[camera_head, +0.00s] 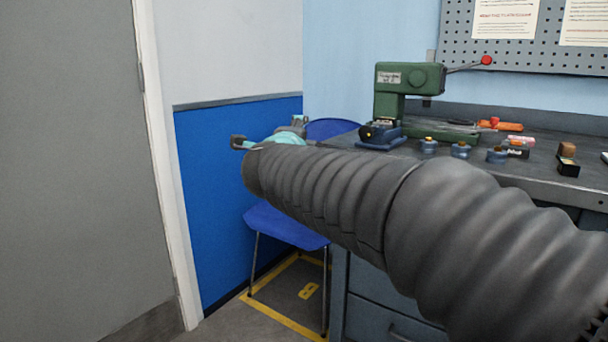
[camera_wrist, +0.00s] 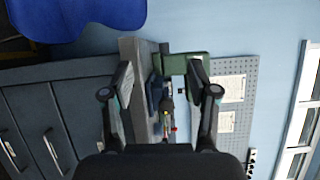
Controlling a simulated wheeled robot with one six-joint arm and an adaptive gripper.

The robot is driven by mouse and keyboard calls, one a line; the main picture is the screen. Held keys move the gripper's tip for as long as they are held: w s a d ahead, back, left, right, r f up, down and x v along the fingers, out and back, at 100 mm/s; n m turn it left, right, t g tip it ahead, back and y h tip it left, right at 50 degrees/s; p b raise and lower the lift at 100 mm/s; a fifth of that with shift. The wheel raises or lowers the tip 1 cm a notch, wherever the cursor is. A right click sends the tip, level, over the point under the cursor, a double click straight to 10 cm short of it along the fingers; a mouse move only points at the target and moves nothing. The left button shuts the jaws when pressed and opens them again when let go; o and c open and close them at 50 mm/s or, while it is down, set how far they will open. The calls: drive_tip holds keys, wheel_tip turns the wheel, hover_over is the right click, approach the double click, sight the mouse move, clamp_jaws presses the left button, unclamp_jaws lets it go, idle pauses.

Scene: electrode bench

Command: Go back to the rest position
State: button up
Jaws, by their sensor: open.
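My gripper (camera_wrist: 161,85) is open and empty in the wrist view, its two fingers spread apart with the bench and press seen between and beyond them. In the head view my arm in its ribbed grey sleeve reaches from the lower right towards the blue chair. Only a small part of my gripper (camera_head: 268,138) shows past the sleeve's far end, to the left of the bench. It touches nothing that I can see.
The workbench (camera_head: 583,191) bears a green press (camera_head: 388,98), blue-grey round pieces (camera_head: 461,150) and small tools. A blue chair (camera_head: 285,224) stands left of it, by a blue wall panel (camera_head: 215,200). A grey door (camera_head: 75,170) is at far left. Yellow tape (camera_head: 262,306) marks the floor.

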drive_tip(key=s+a+f+n+g+y, duration=0.5)
drive_tip(key=s+a+f+n+y, duration=0.5)
drive_tip(key=n, duration=0.6)
drive_tip(key=s+d+f+n+g+h+p, duration=0.15)
drive_tip(key=s+d+f+n+g, duration=0.35)
drive_tip(key=s+d+f, duration=0.5)
drive_tip(key=s+d+f+g+h+p, duration=0.1)
drive_tip(key=s+d+f+h, duration=0.1)
drive_tip(key=s+d, duration=0.5)
drive_tip(key=s+d+f+g+h+p, duration=0.1)
drive_tip(key=s+d+f+h, duration=0.2)
drive_tip(key=s+d, duration=0.4)
drive_tip(key=shift+s+d, duration=0.25)
drive_tip(key=shift+d, duration=0.3)
